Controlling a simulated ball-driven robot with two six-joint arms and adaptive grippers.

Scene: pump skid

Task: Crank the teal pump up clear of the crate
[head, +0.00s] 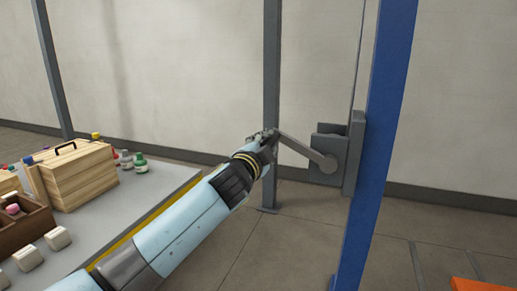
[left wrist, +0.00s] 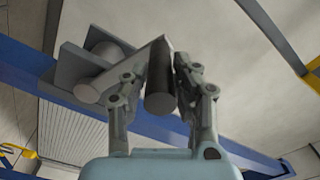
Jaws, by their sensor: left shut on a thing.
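The grey hand winch (head: 329,151) is mounted on a blue post (head: 382,130). Its crank arm (head: 302,147) reaches left and up from the hub to my left gripper (head: 265,136). In the left wrist view, my left gripper (left wrist: 160,80) is shut on the dark cylindrical crank handle (left wrist: 159,85), with a finger on each side. The winch's grey housing (left wrist: 80,68) shows behind it to the left. A thin cable (head: 358,55) rises from the winch. The teal pump and the crate are not in view. My right gripper is not in view.
A grey table (head: 130,193) with a yellow edge stands at the left. It carries a wooden box (head: 78,175), small bottles (head: 140,164) and white blocks (head: 57,238). A grey post (head: 271,90) stands behind my left gripper. An orange surface (head: 470,285) shows at the lower right.

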